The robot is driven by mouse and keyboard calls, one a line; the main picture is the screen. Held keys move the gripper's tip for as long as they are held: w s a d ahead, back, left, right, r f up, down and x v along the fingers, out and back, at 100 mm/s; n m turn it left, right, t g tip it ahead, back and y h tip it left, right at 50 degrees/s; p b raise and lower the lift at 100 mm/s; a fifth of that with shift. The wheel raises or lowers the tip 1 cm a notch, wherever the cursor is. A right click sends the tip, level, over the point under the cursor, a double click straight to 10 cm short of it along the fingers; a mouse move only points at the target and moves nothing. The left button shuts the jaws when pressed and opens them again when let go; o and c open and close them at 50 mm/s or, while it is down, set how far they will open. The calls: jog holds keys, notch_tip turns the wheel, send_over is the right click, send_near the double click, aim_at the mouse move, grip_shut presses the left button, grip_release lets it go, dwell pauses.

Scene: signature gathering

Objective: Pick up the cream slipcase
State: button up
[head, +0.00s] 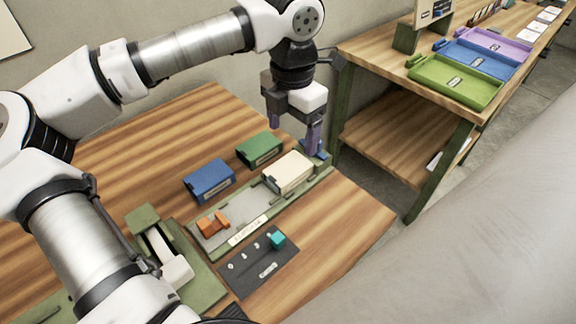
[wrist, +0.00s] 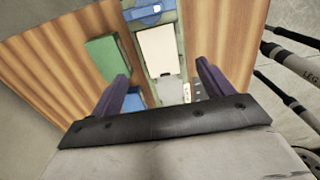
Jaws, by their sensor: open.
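The cream slipcase (head: 288,173) lies at the far right end of a long green-grey tray (head: 217,247) on the wooden table. In the wrist view the slipcase (wrist: 158,50) is a pale rectangle ahead, between the lines of the two fingers. My gripper (head: 312,140) points down just beyond the slipcase, above the tray's blue end piece (head: 318,158). In the wrist view its two dark purple fingers (wrist: 162,85) are spread apart, with nothing held. The exact gap between fingertips and slipcase is hard to judge.
A green case (head: 260,149) and a blue case (head: 209,182) stand behind the tray. Orange pieces (head: 211,223) lie in its near end. A dark board (head: 258,262) with a teal block (head: 277,239) is in front. A shelved table (head: 400,140) with coloured trays stands right.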

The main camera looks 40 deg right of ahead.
aim_at(290, 166)
notch_tip(290, 166, down, 3)
jog(key=shift+f, duration=0.2)
jog(key=shift+a+f+p, duration=0.15)
jog(key=shift+f+p, duration=1.1)
jog(key=shift+f, duration=1.45)
jog(key=c, duration=1.1)
